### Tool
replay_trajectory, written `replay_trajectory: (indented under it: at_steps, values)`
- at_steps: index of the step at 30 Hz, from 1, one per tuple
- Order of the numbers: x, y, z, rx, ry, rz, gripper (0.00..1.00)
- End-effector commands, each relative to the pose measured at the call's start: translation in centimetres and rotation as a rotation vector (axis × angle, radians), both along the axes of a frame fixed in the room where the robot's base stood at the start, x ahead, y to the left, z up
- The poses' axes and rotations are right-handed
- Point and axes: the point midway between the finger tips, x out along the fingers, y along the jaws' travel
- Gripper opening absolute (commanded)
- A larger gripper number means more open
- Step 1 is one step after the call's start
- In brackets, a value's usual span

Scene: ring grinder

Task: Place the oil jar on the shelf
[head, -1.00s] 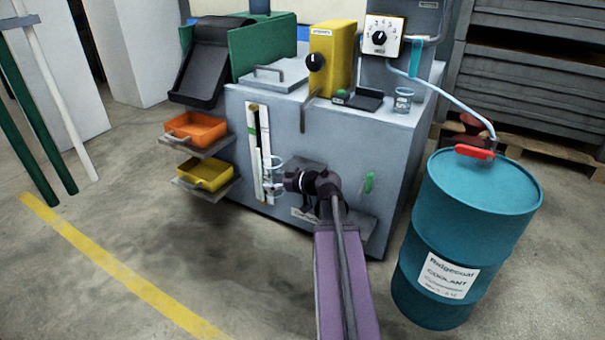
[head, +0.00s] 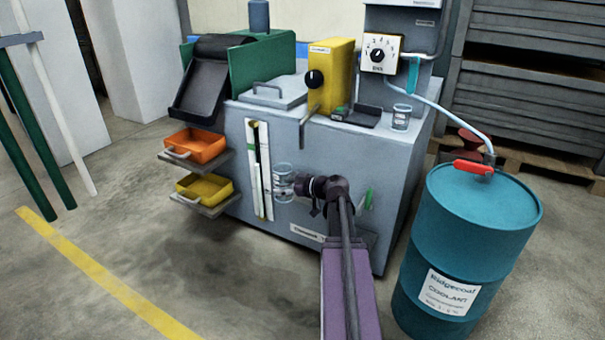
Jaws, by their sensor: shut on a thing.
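A clear glass jar (head: 283,184), apparently the oil jar, is upright in front of the grey machine's front face. My gripper (head: 297,185) comes from the right and is shut on it, with the fingers small and dark at the jar's side. The jar is held in the air, just right of a white upright strip with a green slot. I cannot tell whether this is the shelf.
A second glass jar (head: 401,117) stands on the machine top near a yellow box (head: 331,77). Orange (head: 196,147) and yellow (head: 206,188) bins sit on side trays at left. A blue coolant drum (head: 463,255) stands close at right. The floor at front left is clear.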

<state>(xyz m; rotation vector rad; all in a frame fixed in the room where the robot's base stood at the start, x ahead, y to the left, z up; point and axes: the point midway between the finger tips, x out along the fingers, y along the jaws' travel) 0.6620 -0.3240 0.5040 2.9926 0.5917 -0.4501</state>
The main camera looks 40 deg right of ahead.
Motion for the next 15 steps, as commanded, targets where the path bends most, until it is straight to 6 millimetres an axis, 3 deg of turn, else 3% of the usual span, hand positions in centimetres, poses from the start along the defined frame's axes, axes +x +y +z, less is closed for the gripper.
replay_trajectory:
  at_steps: [9, 15]
  values:
    - [2.3, -5.3, 0.0, 0.001, 0.0, -0.001, 0.31]
    - [3.0, -7.0, 0.0, 0.0, 0.0, 0.0, 0.31]
